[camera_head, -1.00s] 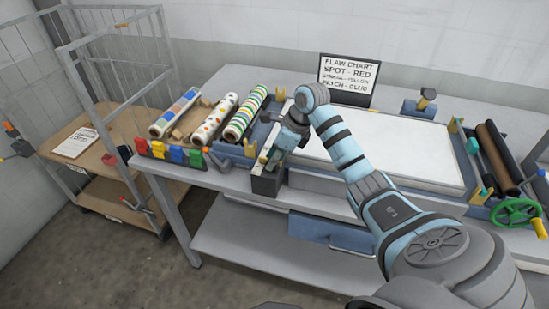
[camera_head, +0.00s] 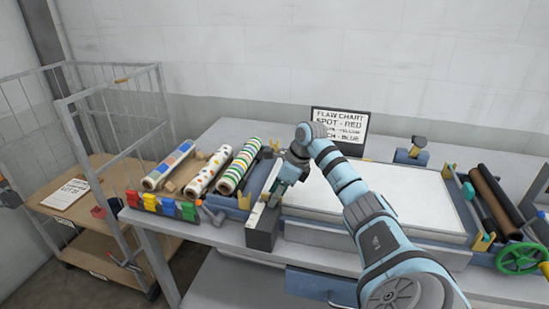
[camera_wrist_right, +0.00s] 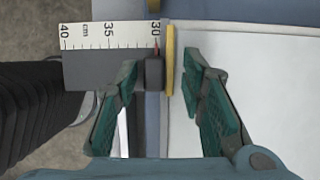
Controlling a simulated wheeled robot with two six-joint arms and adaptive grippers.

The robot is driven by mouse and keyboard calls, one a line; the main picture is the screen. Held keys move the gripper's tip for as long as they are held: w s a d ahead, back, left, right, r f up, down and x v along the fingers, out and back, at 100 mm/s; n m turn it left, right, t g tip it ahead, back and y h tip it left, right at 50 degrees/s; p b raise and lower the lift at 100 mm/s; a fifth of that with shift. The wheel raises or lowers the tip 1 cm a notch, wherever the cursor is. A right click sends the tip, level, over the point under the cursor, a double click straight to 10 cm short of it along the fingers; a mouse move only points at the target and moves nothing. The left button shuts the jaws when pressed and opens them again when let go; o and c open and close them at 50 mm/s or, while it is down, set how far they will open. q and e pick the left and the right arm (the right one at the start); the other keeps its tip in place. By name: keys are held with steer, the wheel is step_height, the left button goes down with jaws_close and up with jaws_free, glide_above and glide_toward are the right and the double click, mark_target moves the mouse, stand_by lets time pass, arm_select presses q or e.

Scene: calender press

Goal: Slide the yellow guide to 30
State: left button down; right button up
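The yellow guide (camera_wrist_right: 170,60) shows in the right wrist view as an upright yellow strip along the left edge of the white bed. A dark block (camera_wrist_right: 154,73) sits just left of it. A white cm ruler (camera_wrist_right: 108,36) reads 40, 35, 30 from left to right. A thin red mark (camera_wrist_right: 157,48) stands at about the 30 label, left of the yellow strip. My right gripper (camera_wrist_right: 157,85) is open, its green-padded fingers on either side of the block and strip, with visible gaps. In the head view it hangs over the bed's left end (camera_head: 277,190). My left gripper is not in view.
Patterned rolls (camera_head: 207,172) and coloured blocks (camera_head: 165,205) lie left of the bed. A flaw chart (camera_head: 340,127) stands behind. Dark rollers (camera_head: 495,205) and a green handwheel (camera_head: 522,257) are at the right. A wire cart (camera_head: 110,150) stands at far left.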

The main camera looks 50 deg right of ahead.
steer(key=v, duration=1.2)
steer(key=shift+d, duration=0.1)
